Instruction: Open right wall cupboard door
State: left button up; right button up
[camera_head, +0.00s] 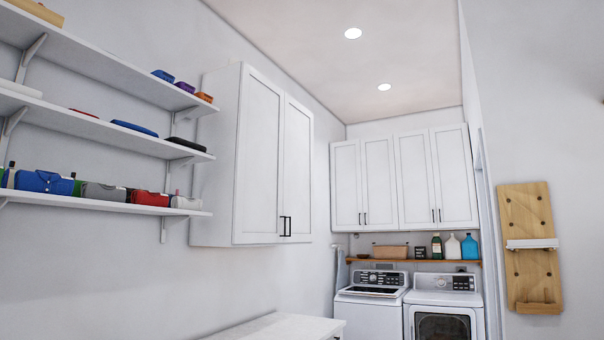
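A white wall cupboard (239,150) hangs on the left wall, with two tall doors. Its left door (259,160) and right door (298,165) are both shut, with black bar handles (286,226) side by side near the bottom where they meet. More white wall cupboards hang on the back wall above the machines: a left pair of doors (362,185) and a right pair of doors (436,180). These doors are also shut, with small dark handles (436,215) low at the meeting edges. Neither of my grippers is in view.
A washer (372,310) and dryer (443,312) stand below a wooden shelf (400,261) with bottles. A white counter (280,328) is at bottom centre. Shelves (105,128) with folded clothes line the left wall. A wooden board (530,225) hangs at right.

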aim_at(298, 202)
jog(key=i+z, duration=0.3)
jog(key=i, duration=0.35)
jog(key=i+l+z, duration=0.1)
jog(key=i+z, duration=0.15)
jog(key=i, duration=0.7)
jog(key=i+j+z, duration=0.1)
jog(key=i+z, duration=0.15)
jog(key=i, duration=0.7)
